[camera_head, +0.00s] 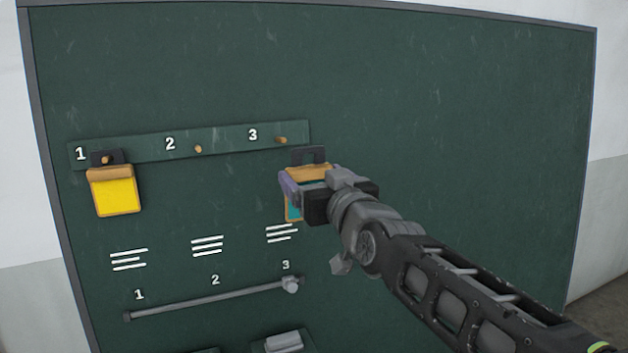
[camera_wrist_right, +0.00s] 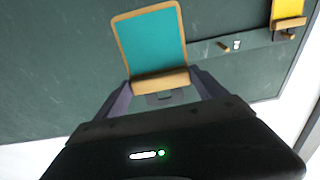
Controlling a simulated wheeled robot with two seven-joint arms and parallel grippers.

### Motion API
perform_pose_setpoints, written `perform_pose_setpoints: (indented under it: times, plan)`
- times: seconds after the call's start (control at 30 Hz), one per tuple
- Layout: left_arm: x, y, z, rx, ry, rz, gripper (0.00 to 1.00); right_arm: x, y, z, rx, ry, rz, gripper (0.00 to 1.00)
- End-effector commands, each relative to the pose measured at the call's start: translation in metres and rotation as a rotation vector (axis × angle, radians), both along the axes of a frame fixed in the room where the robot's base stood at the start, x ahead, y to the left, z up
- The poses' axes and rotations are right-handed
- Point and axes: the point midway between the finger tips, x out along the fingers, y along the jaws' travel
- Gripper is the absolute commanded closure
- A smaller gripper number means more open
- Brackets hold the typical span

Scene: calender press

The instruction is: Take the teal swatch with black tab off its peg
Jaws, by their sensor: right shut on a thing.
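The teal swatch (camera_wrist_right: 153,40) has an orange-brown border, a wooden top bar and a black tab (camera_head: 308,155) with an opening. My right gripper (camera_head: 306,180) is shut on its wooden bar, with one finger on each side in the right wrist view. In the head view the gripper hides most of the swatch. Peg 3 (camera_head: 281,140) is bare, and the tab is below and right of it, apart from it. My left gripper is not in view.
A yellow swatch (camera_head: 116,196) hangs on peg 1 (camera_head: 105,160). Peg 2 (camera_head: 198,149) is empty. Below, a grey rod with a slider (camera_head: 290,284) runs along the green board (camera_head: 400,90). The board's upper and right parts are clear.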

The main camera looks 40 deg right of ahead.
Motion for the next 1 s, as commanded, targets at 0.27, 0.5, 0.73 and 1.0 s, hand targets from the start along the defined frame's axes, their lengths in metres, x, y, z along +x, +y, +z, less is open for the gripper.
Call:
perform_pose_setpoints:
  times: [0.27,0.5,0.73,1.0]
  plan:
    - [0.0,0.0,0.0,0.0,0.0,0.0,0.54,0.0,0.0,0.001,0.0,-0.001,0.0,0.59]
    - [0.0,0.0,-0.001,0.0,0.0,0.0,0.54,-0.003,0.001,0.001,-0.001,-0.002,-0.001,0.59]
    - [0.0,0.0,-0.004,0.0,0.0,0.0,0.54,-0.011,0.004,0.003,-0.001,-0.002,-0.001,0.59]
    - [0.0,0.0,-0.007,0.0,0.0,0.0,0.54,-0.022,0.008,0.005,-0.001,-0.002,-0.001,0.59]
